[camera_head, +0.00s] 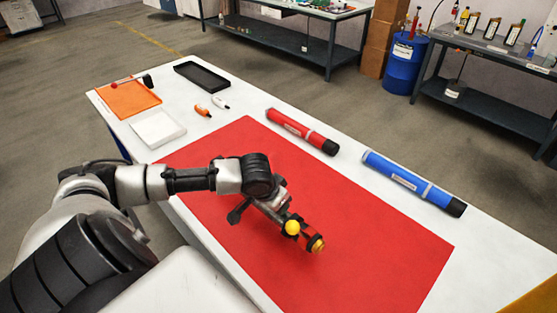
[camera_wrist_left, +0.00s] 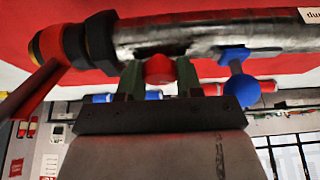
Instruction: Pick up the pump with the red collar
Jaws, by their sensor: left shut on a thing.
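My left gripper (camera_wrist_left: 160,80) is shut on a pump, a grey metallic tube (camera_wrist_left: 210,38) with a black ring, a red collar (camera_wrist_left: 76,46) and a yellow-orange tip at one end. In the head view the pump's red, black and orange end (camera_head: 312,241) shows over the red mat (camera_head: 400,262), beyond my wrist. The rest of the pump is largely hidden by my gripper there. A yellow ball (camera_head: 292,228) shows beside it; the wrist view shows a red ball between the fingers and a blue ball (camera_wrist_left: 242,88) on a stem. My right gripper is not in view.
A red tube (camera_head: 302,131) and a blue tube (camera_head: 413,183) lie along the table's far side. An orange tray (camera_head: 130,101), a white tray (camera_head: 158,129), a black tray (camera_head: 202,76) and two small items lie at the far left. The mat's right part is clear.

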